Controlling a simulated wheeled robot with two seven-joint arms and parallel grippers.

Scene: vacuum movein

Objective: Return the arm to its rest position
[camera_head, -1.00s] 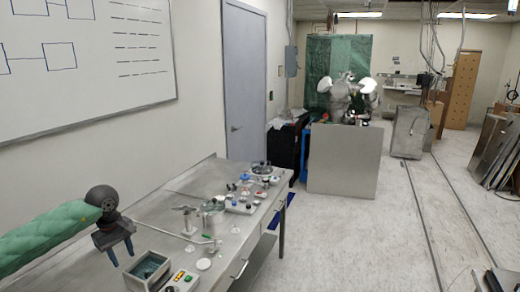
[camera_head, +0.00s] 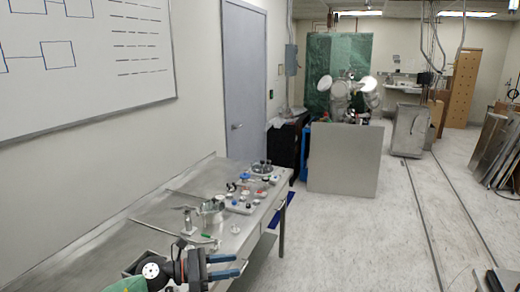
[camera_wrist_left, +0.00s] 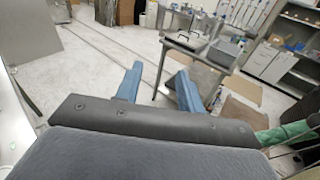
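My left gripper (camera_head: 236,266) is at the bottom of the head view, by the near end of the steel table (camera_head: 85,262). Its two blue fingers point right and stand apart with nothing between them. The left wrist view also shows this gripper (camera_wrist_left: 158,88) open and empty, with floor beyond the fingers. The green-sleeved left arm (camera_head: 128,285) comes in from the bottom edge. My right arm and gripper are not in view.
Small lab items and a metal cup (camera_head: 212,212) stand on the table. A grey tray (camera_head: 140,258) is partly hidden behind my gripper. Open floor (camera_head: 345,245) lies right of the table. The left wrist view shows another table (camera_wrist_left: 205,52) beyond the fingers.

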